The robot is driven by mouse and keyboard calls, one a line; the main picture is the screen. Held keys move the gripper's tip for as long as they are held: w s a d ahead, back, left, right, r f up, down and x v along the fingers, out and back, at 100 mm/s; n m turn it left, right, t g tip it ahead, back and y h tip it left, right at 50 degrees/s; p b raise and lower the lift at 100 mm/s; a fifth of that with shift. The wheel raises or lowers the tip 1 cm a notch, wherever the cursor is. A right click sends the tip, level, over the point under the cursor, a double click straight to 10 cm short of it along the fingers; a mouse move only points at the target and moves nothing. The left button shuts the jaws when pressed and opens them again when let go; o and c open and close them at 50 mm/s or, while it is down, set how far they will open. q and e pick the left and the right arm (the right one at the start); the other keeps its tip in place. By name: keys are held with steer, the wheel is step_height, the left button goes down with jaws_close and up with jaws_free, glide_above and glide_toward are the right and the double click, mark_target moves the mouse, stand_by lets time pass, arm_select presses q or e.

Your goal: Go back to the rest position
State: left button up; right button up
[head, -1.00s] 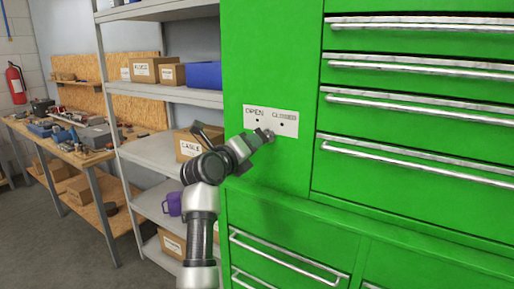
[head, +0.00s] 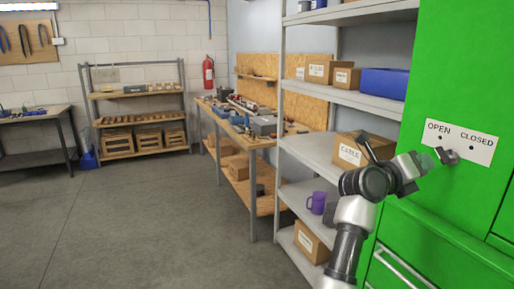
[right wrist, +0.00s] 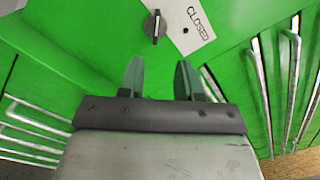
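My right gripper (head: 430,161) is in front of the green cabinet (head: 458,60), close to a white plate (head: 481,142) marked OPEN and CLOSED. A small dark knob (head: 447,156) sits at the plate's lower edge. In the right wrist view the two fingers (right wrist: 160,78) stand apart with nothing between them. The knob (right wrist: 155,27) shows beyond the fingertips, apart from them, beside the plate's CLOSED end (right wrist: 193,22). Which mark the knob points to I cannot tell. My left gripper is in neither view.
A grey shelf unit (head: 360,98) with boxes and a purple mug (head: 317,203) stands just left of my right arm. A workbench (head: 254,205) and a fire extinguisher (head: 208,73) are farther back. The grey floor (head: 150,225) on the left is clear.

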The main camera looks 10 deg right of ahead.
steer(key=s+a+f+n+t+y, duration=0.15)
steer(key=a+n+t+y, duration=0.4)
steer(key=n+t, duration=0.6)
steer(key=a+f+n+t+y, duration=0.35)
steer(key=a+n+t, duration=0.35)
steer(key=n, duration=0.7)
steer(key=s+a+f+n+g+y, duration=0.3)
steer(key=a+f+n+y, duration=0.15)
steer(key=f, duration=0.25)
steer(key=s+a+f+n+g+y, duration=0.2)
steer(key=a+f+n+g+y, duration=0.1)
steer(key=f+n+y, duration=0.3)
steer(key=s+a+f+n+g+y, duration=0.3)
steer(key=f+n, duration=0.2)
steer(key=f, duration=0.2)
steer(key=s+d+f+n+g+h, duration=0.1)
steer(key=s+f+g+h, duration=0.1)
steer(key=s+f+g, duration=0.65)
steer(key=s+f+n+g+h, duration=0.2)
steer(key=s+f, duration=0.4)
steer(key=s, duration=0.7)
step_height(320, 180, down, 25)
steer(key=g, duration=0.2)
steer(key=s+d+f, duration=0.3)
steer(key=s+f, duration=1.3)
steer(key=s, duration=0.1)
steer(key=shift+s+f+g, duration=0.15)
steer(key=shift+f+g, duration=0.1)
steer(key=shift+g, duration=0.15)
